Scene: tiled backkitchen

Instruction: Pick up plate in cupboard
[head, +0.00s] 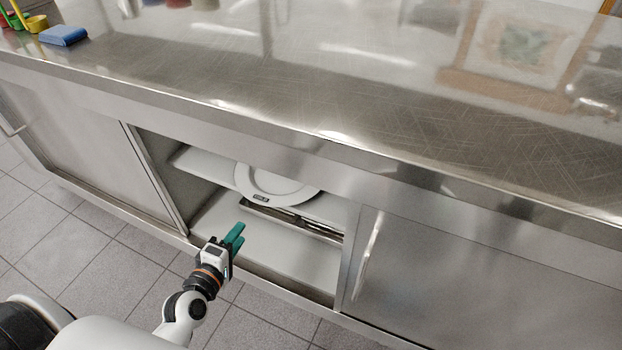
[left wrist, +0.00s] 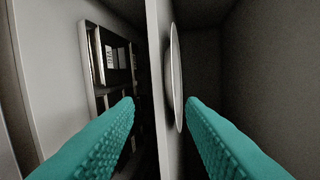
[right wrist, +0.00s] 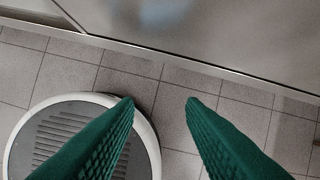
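A white plate (head: 283,186) lies flat on the upper shelf (head: 205,166) in the open cupboard; the counter's front edge hides its back part. In the left wrist view the plate (left wrist: 175,80) shows edge-on beside the shelf board (left wrist: 158,60), between my finger lines and farther in. My left gripper (head: 238,236) is open and empty at the cupboard opening, in front of the plate and lower in the picture; its fingers show apart in the left wrist view (left wrist: 160,105). My right gripper (right wrist: 160,103) is open and empty above the floor, outside the head view.
A tray with dark dividers (head: 292,220) sits below the plate's shelf. A closed door with a handle (head: 367,256) bounds the opening on the right, a sliding panel (head: 90,155) on the left. The steel counter (head: 330,90) overhangs above. A blue sponge (head: 63,36) lies far left.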

